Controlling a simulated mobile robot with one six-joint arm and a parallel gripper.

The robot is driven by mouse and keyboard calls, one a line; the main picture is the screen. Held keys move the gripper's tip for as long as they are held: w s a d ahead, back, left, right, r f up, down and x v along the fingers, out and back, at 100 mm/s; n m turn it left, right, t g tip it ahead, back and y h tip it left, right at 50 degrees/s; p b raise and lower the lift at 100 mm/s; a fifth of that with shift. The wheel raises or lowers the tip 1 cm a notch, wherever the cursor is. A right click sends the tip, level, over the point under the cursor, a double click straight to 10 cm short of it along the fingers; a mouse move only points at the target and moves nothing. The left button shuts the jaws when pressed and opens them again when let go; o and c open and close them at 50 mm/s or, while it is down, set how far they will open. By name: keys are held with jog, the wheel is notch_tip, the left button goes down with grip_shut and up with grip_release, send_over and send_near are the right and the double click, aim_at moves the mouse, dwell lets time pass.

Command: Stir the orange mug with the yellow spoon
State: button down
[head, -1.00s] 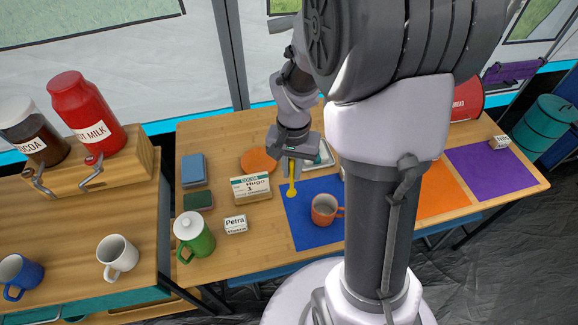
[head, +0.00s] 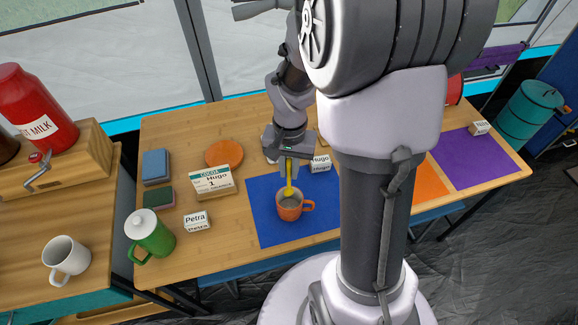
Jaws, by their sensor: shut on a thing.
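The orange mug (head: 289,211) stands upright on the blue mat (head: 262,228), its handle to the right. My gripper (head: 288,178) is above the mug, shut on the yellow spoon (head: 289,187). The spoon points down, with its lower end at the mug's opening. I cannot tell how deep its tip is, as the mug's inside shows only in part.
A green jug (head: 152,234), a Petra name block (head: 197,221) and a Hugo cocoa card (head: 212,181) stand left of the mat. A Hugo block (head: 320,164) is close behind the mug to the right. A white mug (head: 66,257) stands on the left counter.

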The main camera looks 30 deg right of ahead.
aim_at(289, 188)
notch_tip(289, 188, down, 8)
jog(key=b, duration=0.6)
jog(key=shift+f, duration=0.15)
